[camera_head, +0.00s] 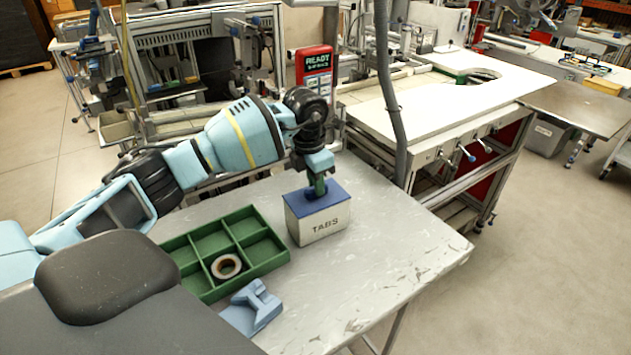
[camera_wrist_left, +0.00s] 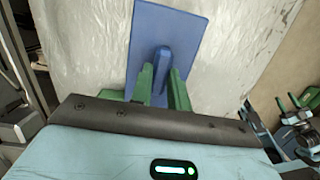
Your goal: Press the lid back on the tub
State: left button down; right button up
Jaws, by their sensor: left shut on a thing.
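The tub (camera_head: 318,226) is a white box marked TABS, standing upright on the grey table. The blue lid (camera_head: 331,193) lies over the tub's top; I cannot tell whether it is fully seated. My left gripper (camera_head: 317,188) is above the lid, pointing down, shut on the lid's upright handle. In the left wrist view the blue lid (camera_wrist_left: 183,35) shows from above, with its handle between the green fingers of my left gripper (camera_wrist_left: 162,83). The tub is hidden under the lid there.
A green divided tray (camera_head: 241,215) stands left of the tub, with a tape reel (camera_head: 226,266) in one compartment. A blue tape dispenser (camera_head: 252,306) stands in front of it. A red READY sign (camera_head: 314,66) is behind. The table's right part is clear.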

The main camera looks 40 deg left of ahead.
dwell(0.4)
pick_arm(q)
jog(key=c, duration=1.3)
grip_release()
pick_arm(e)
jog(key=shift+d, duration=0.1)
pick_arm(q)
jog(key=shift+o, duration=0.5)
jog(key=o, duration=0.4)
jog(key=shift+o, duration=0.2)
jog(key=shift+r+p, duration=0.5)
jog(key=shift+r, duration=0.85)
jog(key=shift+r+p, duration=0.7)
jog(key=shift+r, duration=1.5)
pick_arm(e)
jog(key=shift+t, duration=0.5)
jog(key=w+r, duration=0.1)
jog(key=r, duration=0.1)
jog(key=w+r, duration=0.2)
jog(key=shift+w, duration=0.1)
